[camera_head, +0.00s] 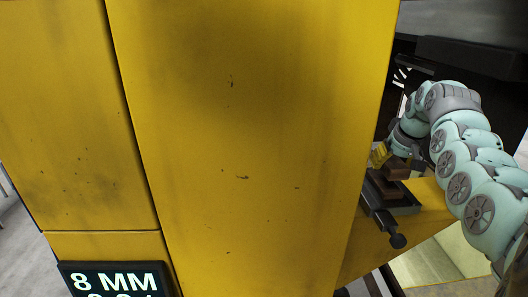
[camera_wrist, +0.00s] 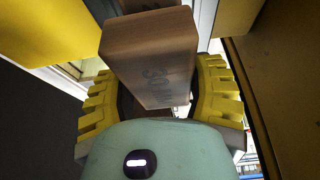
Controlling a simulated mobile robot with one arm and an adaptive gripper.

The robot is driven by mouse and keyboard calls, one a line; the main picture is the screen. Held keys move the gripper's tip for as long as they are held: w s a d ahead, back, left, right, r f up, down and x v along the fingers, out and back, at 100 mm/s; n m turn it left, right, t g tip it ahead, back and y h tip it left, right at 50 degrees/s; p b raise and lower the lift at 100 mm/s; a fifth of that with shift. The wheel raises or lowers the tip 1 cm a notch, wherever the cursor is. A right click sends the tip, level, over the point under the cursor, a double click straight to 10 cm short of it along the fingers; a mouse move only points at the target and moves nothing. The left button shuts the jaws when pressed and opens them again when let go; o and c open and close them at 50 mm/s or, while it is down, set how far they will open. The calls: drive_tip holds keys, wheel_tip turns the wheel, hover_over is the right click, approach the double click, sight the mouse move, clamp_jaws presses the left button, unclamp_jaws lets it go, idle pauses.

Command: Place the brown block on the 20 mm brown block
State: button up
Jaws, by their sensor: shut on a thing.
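My gripper (camera_wrist: 160,95) has yellow ribbed fingers closed on both sides of a brown wooden block (camera_wrist: 148,38) with faint dark marking on its face. In the head view my gripper (camera_head: 380,155) is small, at the right, and partly hidden behind my arm. The held brown block (camera_head: 397,168) shows just below it. A lower brown block (camera_head: 388,188) lies on a dark support under it. I cannot tell whether the two blocks touch. A brown edge (camera_wrist: 135,5) also shows behind the held block in the wrist view.
A large yellow column (camera_head: 250,150) fills the middle of the head view, close to the left of the work spot. A dark knob (camera_head: 398,241) sticks out from the support. A sign reading "8 MM" (camera_head: 118,282) is at the lower left.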

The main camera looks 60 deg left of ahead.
sight(384, 181)
wheel_tip(384, 181, down, 3)
drive_tip(key=shift+s+a+f+p, duration=0.1)
drive_tip(key=shift+p, duration=0.55)
drive_tip(key=shift+f, duration=0.15)
drive_tip(key=shift+f, duration=0.1)
drive_tip(key=shift+f+b, duration=0.15)
drive_tip(key=shift+b, duration=0.2)
drive_tip(key=o, duration=1.3)
drive_tip(key=shift+c, duration=0.2)
